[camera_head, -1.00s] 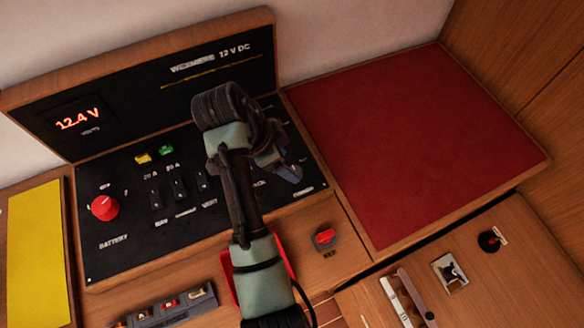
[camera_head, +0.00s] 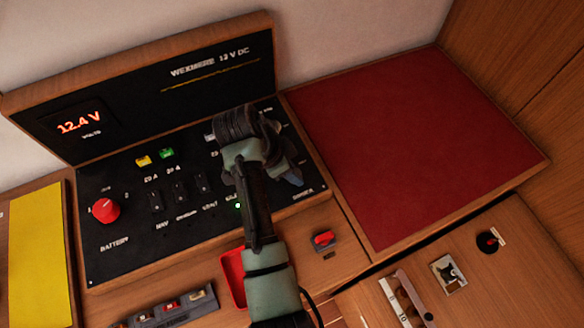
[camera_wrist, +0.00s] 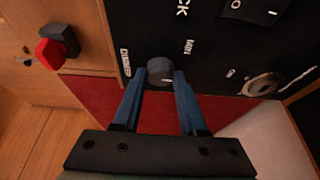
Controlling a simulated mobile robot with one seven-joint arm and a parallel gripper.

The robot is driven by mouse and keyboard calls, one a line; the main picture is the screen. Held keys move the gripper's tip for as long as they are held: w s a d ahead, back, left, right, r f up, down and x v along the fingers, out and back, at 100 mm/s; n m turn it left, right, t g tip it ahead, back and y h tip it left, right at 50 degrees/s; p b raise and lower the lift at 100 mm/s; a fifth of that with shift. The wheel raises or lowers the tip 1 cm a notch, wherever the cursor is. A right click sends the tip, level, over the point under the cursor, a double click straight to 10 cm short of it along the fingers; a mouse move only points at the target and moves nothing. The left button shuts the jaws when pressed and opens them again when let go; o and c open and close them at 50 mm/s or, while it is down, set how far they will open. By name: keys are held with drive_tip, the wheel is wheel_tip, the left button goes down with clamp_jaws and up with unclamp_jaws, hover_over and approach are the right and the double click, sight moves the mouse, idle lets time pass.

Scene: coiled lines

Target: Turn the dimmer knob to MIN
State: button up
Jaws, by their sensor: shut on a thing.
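The dimmer knob (camera_wrist: 160,71) is a small dark grey round knob on the black switch panel, shown in the wrist view beside the DIMMER and MIN lettering. My gripper (camera_wrist: 159,82) has its two blue fingers on either side of the knob and is shut on it. I cannot tell clearly where the knob's mark points.
The black panel (camera_head: 125,235) also carries a red battery knob (camera_head: 105,210) and several rocker switches. A red switch (camera_head: 323,240) sits on the wood ledge in front. A metal socket (camera_wrist: 262,85) lies beside the dimmer. A red board (camera_head: 410,140) is at the right.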

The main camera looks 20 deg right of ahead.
clamp_jaws()
